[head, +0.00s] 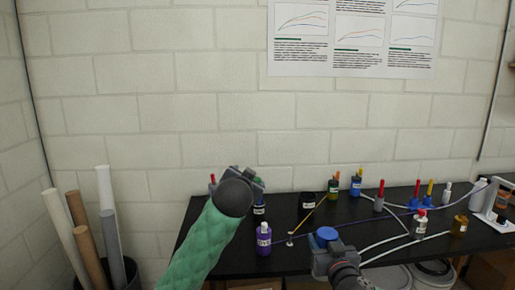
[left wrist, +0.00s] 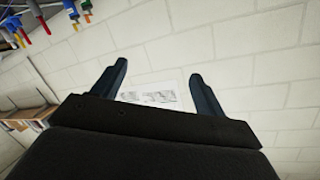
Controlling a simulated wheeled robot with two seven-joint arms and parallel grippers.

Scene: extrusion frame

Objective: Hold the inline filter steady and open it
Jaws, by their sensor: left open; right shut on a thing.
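A blue round-topped thing (head: 326,234), which may be the inline filter, sits in my right gripper (head: 325,248) near the table's front edge. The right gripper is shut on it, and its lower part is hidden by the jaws. My left gripper (head: 240,180) is raised over the table's left part, mostly hidden behind its own grey wrist and green-sleeved arm. In the left wrist view, the left gripper's fingers (left wrist: 159,72) are wide apart with nothing between them, and the wall lies beyond.
The black table (head: 228,262) holds a purple bottle (head: 264,239), a dark jar (head: 307,201) and several colour-topped vessels along the back. A purple tube (head: 375,220) and white tubes (head: 385,247) cross it. Upright rolls (head: 85,235) stand in a bin at left.

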